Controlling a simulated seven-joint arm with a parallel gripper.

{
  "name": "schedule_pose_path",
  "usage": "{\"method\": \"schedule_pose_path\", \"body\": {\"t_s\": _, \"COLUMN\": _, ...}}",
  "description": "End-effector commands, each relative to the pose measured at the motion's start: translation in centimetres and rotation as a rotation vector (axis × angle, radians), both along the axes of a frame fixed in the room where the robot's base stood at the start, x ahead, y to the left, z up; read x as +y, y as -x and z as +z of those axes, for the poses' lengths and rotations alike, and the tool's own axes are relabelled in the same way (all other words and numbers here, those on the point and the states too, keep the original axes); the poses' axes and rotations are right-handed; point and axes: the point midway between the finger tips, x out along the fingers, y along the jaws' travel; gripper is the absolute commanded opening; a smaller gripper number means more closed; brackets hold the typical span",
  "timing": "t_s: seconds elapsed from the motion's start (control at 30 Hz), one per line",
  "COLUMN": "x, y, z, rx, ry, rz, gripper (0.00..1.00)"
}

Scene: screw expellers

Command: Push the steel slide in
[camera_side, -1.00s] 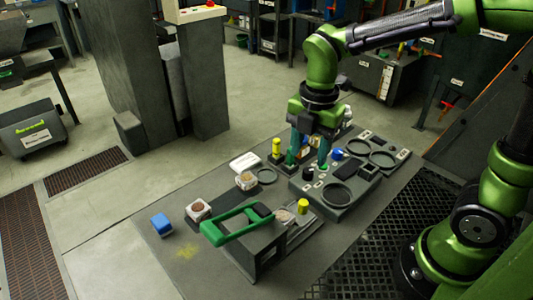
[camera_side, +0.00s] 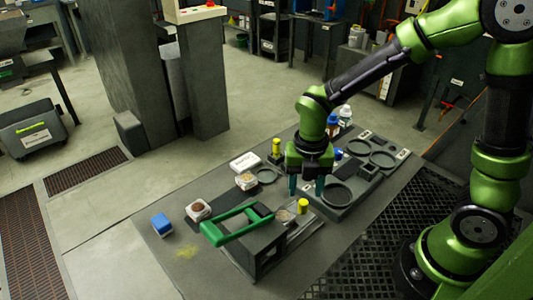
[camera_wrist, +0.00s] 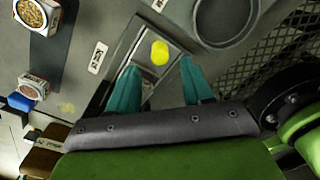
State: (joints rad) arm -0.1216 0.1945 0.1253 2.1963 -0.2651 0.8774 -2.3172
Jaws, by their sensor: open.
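The steel slide (camera_side: 300,229) sticks out from the dark press housing (camera_side: 262,250), which has a green lever (camera_side: 234,228) on top. A yellow knob (camera_side: 303,206) stands on the slide near its outer end. My gripper (camera_side: 306,190) is above and just behind the knob in the side view, fingers pointing down and apart. In the wrist view, my gripper's (camera_wrist: 158,68) teal fingers are either side of the yellow knob (camera_wrist: 160,52) in the picture, with nothing between them. I cannot tell how high above the slide they are.
A grey fixture with round recesses (camera_side: 350,203) stands to the right. Labelled cups with brown contents (camera_side: 198,210) (camera_side: 246,181), a blue block (camera_side: 161,224) and a yellow-topped post (camera_side: 276,147) are on the table.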

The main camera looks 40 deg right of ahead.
Motion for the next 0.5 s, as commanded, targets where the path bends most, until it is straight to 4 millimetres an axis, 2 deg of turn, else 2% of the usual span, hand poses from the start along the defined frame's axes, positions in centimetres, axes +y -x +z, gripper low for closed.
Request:
{"method": "schedule_pose_path", "body": {"t_s": 0.03, "x": 0.0, "y": 0.1, "z": -1.2, "rx": 0.006, "ry": 0.001, "rz": 0.002, "gripper": 0.50}}
{"method": "schedule_pose_path", "body": {"t_s": 0.2, "x": 0.0, "y": 0.1, "z": -3.9, "rx": 0.005, "ry": 0.001, "rz": 0.000, "gripper": 0.50}}
{"method": "schedule_pose_path", "body": {"t_s": 0.3, "x": 0.0, "y": 0.0, "z": -4.9, "rx": 0.002, "ry": 0.001, "rz": 0.001, "gripper": 0.50}}
{"method": "schedule_pose_path", "body": {"t_s": 0.5, "x": 0.0, "y": 0.0, "z": -5.7, "rx": -0.001, "ry": 0.001, "rz": 0.001, "gripper": 0.50}}
